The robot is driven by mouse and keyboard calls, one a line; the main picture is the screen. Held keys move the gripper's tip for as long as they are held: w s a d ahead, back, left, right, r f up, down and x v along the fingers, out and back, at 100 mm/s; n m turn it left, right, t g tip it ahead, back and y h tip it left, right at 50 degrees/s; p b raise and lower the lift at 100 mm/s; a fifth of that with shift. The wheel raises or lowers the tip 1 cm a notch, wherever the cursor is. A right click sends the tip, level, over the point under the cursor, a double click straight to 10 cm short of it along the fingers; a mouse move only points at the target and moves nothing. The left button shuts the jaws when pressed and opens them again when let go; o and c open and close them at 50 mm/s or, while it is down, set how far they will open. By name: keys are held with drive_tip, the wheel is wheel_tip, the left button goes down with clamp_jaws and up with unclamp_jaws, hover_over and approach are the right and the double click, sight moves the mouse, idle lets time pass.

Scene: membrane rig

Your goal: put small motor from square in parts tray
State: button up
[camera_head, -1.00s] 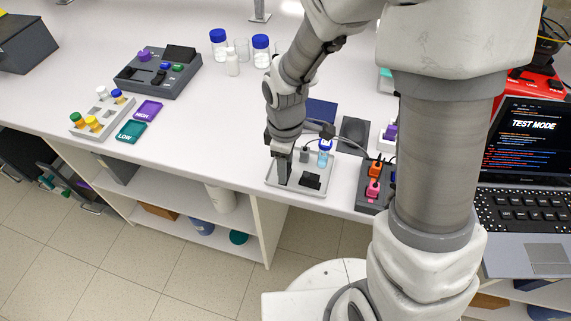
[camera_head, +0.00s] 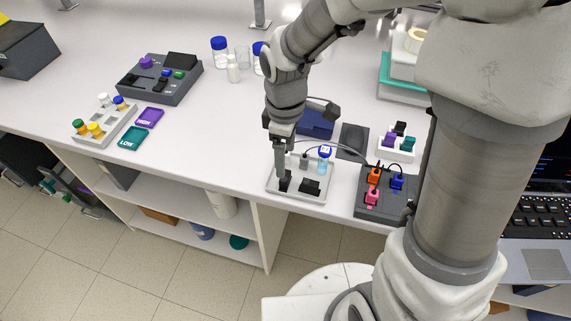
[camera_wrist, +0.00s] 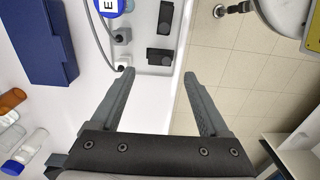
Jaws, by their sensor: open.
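No thing is clearly recognisable as the small motor, and I cannot tell which marked place is the square. A pale plate (camera_head: 295,193) at the bench's front edge carries two black blocks (camera_head: 310,187), a small grey part with a cable (camera_head: 304,160) and a blue-capped bottle (camera_head: 324,160). In the wrist view the black blocks (camera_wrist: 159,56) and grey parts (camera_wrist: 122,62) lie beyond my fingertips. My gripper (camera_wrist: 159,75) is open and empty, pointing down over the plate's left part in the head view (camera_head: 281,178). A white tray (camera_head: 408,155) with coloured blocks could be the parts tray.
A dark power strip (camera_head: 375,208) with coloured plugs stands right of the plate. Behind are a navy box (camera_head: 316,122) and a flat dark pad (camera_head: 353,140). A grey rack (camera_head: 96,137) and a control box (camera_head: 160,84) stand left.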

drive_tip(key=s+d+r+m+t, duration=0.2)
drive_tip(key=s+d+r+m, duration=0.3)
drive_tip(key=r+m, duration=0.2)
drive_tip(key=s+d+r+m+t, duration=0.3)
drive_tip(key=s+d+r+m, duration=0.3)
drive_tip(key=r, duration=0.4)
drive_tip(key=shift+s+r+m+t, duration=0.25)
drive_tip(key=shift+r+m+t, duration=0.1)
drive_tip(key=shift+m, duration=0.15)
idle(0.7)
